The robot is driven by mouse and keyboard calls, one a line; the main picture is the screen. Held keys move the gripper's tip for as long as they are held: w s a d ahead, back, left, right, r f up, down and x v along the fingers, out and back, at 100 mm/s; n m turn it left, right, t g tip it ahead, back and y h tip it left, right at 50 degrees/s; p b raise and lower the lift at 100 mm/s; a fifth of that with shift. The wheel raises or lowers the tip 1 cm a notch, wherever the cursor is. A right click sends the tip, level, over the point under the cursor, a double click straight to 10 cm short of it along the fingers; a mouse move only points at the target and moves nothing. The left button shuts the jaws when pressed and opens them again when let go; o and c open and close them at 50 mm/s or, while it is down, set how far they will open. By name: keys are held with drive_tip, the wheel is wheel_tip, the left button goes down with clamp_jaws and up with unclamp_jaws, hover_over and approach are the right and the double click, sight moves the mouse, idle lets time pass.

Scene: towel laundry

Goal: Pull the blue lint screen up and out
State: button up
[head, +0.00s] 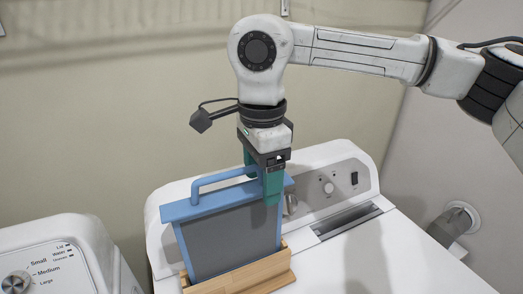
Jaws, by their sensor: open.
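The blue lint screen (226,240) stands upright, slightly tilted in the picture, with its lower edge in a wooden holder (262,273) on top of the white dryer (400,250). It has a blue frame, a grey mesh panel and a blue loop handle (208,180) on its top bar. My gripper (262,182) points down at the right end of the handle. Its teal fingers are open, one on the near side and one on the far side of the handle's right end. I cannot tell whether they touch it. The fingers hide that end of the handle.
A long dark slot (346,220) lies in the dryer top, right of the screen. Behind stands the control panel with a knob (328,187). A washer with a dial (16,283) is at the left. A vent pipe (455,220) is at the right. The dryer top's right part is clear.

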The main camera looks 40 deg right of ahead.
drive_tip(key=shift+f, duration=0.55)
drive_tip(key=shift+c, duration=0.5)
drive_tip(key=c, duration=1)
drive_tip(key=o, duration=0.5)
drive_tip(key=c, duration=0.4)
drive_tip(key=shift+r+p, duration=1.9)
drive_tip(key=shift+r, duration=1.65)
drive_tip(key=shift+r+p, duration=0.95)
drive_tip(key=shift+r, duration=0.55)
